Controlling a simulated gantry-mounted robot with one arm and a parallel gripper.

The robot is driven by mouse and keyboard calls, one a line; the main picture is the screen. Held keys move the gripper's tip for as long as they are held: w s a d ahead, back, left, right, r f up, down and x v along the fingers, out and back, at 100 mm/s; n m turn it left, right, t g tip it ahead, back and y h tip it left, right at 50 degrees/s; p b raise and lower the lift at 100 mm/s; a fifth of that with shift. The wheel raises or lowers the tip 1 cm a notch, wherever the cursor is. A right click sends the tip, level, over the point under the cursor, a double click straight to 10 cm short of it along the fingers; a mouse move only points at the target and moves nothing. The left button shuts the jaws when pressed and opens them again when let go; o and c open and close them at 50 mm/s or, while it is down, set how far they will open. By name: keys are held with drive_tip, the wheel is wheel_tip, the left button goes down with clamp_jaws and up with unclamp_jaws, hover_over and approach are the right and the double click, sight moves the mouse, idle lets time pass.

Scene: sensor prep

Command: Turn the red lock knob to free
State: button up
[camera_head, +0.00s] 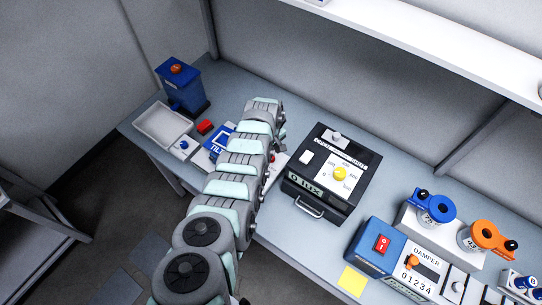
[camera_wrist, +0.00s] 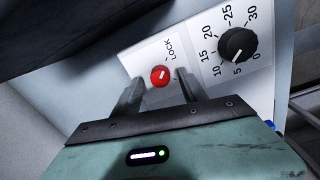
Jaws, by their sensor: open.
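In the wrist view the red lock knob (camera_wrist: 160,76) sits on a white panel under the printed word LOCK. It has a pale pointer mark on its face. My gripper (camera_wrist: 158,84) is open, with one finger on each side of the red knob. I cannot tell whether either finger touches it. The word for the free position is not readable in this view.
A black dial (camera_wrist: 237,45) numbered up to 30 is right of the red knob. On the bench, a black lux meter box (camera_head: 329,180) stands right of my arm. A white tray (camera_head: 150,140) and a blue box (camera_head: 180,86) are at the left. A blue damper unit (camera_head: 374,259) is at the right.

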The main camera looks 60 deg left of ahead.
drive_tip(key=shift+f, duration=0.7)
drive_tip(key=shift+c, duration=0.2)
clamp_jaws()
